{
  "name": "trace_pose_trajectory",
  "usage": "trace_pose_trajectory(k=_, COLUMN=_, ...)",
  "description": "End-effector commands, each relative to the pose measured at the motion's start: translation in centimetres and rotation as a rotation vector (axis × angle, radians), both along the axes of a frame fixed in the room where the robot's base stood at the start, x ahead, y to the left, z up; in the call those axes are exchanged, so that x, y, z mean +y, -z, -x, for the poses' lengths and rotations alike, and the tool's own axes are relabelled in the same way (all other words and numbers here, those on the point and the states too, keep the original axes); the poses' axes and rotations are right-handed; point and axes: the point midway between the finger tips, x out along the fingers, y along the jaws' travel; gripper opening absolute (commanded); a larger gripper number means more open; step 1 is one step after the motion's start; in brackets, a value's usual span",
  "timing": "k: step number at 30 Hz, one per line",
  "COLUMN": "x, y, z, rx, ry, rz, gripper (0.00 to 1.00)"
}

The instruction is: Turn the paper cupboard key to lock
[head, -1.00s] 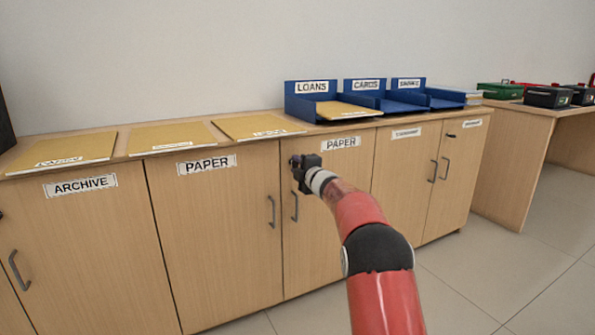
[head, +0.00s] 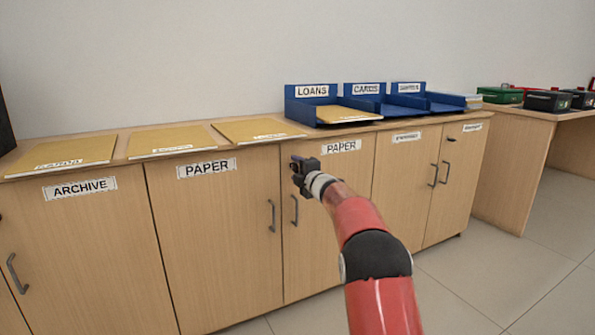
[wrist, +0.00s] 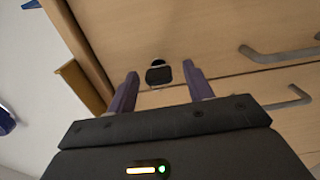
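The paper cupboard is the pair of wooden doors labelled PAPER (head: 207,167) in the head view. Its key (wrist: 159,75), a small dark bow in a round lock, shows in the wrist view on the door face. My gripper (head: 294,168) is at the upper part of the right PAPER door, near the gap between the doors. In the wrist view my gripper (wrist: 159,86) is open, with one finger on each side of the key and visible space on both sides. The key is hidden behind my gripper in the head view.
Grey door handles (head: 294,210) hang below my gripper. Yellow folders (head: 257,130) and blue trays (head: 345,105) lie on the counter top above. The ARCHIVE door (head: 80,250) is at the left. The floor in front at right is clear.

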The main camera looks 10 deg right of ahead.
Motion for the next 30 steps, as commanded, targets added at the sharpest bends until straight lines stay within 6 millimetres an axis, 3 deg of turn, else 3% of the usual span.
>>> trace_pose_trajectory(k=10, x=-0.2, y=-0.1, z=0.5, rx=-0.001, ry=0.001, rz=-0.001, gripper=0.51)
trace_pose_trajectory(k=24, x=-2.2, y=-0.1, z=6.5, rx=0.0, ry=0.002, rz=-0.001, gripper=0.51)
trace_pose_trajectory(k=30, x=-2.4, y=0.0, z=7.4, rx=0.0, ry=0.0, rz=0.0, gripper=0.51)
